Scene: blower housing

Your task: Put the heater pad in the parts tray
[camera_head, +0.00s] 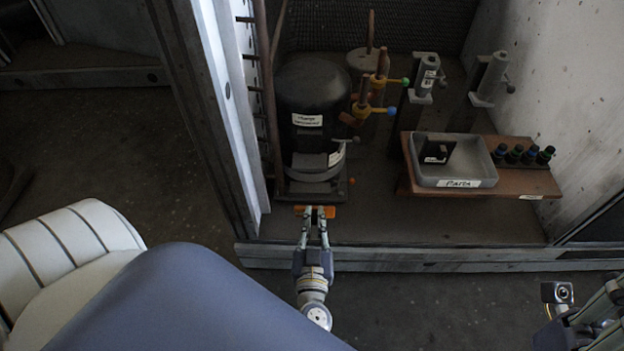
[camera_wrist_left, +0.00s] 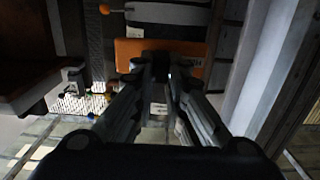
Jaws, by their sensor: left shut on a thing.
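The heater pad is a flat orange bar (camera_head: 327,212) at the front of the compressor's base. In the left wrist view the orange pad (camera_wrist_left: 128,48) lies across the fingertips, with dark lettering at its right end. My left gripper (camera_head: 316,216) is shut on the pad, near its middle. The grey parts tray (camera_head: 460,183), labelled "Parts", sits on the wooden shelf to the right, apart from the gripper. A small black labelled block (camera_head: 437,152) is inside the tray; the rest of its floor looks clear. Part of my right arm shows at the bottom right; its fingertips are not clear.
A black compressor (camera_head: 312,120) stands right behind the pad. Several dark bottles (camera_head: 530,154) line the shelf (camera_head: 510,188). A metal frame post (camera_head: 225,110) rises on the left.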

